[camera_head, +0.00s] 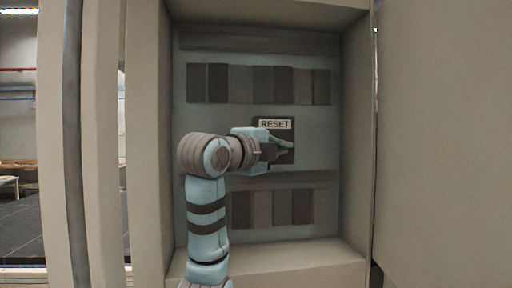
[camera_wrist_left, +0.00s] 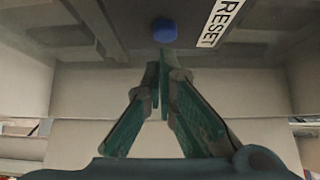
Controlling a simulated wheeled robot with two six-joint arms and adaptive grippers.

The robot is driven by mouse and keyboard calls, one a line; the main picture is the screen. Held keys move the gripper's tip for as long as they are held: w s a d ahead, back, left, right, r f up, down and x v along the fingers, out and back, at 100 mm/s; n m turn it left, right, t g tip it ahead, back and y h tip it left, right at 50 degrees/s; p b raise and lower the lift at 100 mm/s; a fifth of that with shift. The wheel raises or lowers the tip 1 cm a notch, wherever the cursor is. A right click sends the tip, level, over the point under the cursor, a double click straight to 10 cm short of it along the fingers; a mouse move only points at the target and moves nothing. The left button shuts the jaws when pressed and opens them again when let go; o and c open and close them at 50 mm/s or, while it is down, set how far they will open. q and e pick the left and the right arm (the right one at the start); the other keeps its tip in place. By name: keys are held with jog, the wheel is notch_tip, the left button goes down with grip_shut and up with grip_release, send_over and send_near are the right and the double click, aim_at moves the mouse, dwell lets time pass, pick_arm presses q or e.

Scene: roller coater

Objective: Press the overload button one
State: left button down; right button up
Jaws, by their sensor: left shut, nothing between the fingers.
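A dark panel labelled RESET (camera_head: 275,124) sits in the middle of the cabinet's back wall. In the left wrist view the RESET label (camera_wrist_left: 221,22) is at the top, and a round blue button (camera_wrist_left: 164,30) shows beside it. My left gripper (camera_head: 287,147) is shut and empty in front of the dark panel, just below the label. In the left wrist view its fingertips (camera_wrist_left: 163,65) are together, just below the blue button in the picture. I cannot tell whether they touch it. In the head view the gripper hides the button. My right gripper is not in view.
An upper row of dark modules (camera_head: 258,84) and a lower row (camera_head: 272,208) flank the panel. The cabinet's side walls and bottom ledge (camera_head: 300,258) frame the recess closely around my left arm. A large beige panel (camera_head: 445,140) stands at the right.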

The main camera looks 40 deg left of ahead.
pick_arm(q)
jog(key=s+d+p, duration=0.2)
jog(key=s+d, duration=0.1)
jog(key=s, duration=0.8)
jog(key=shift+r+p, duration=0.15)
jog(key=shift+p, duration=0.25)
jog(key=shift+d, duration=0.2)
jog(key=shift+a, duration=0.15)
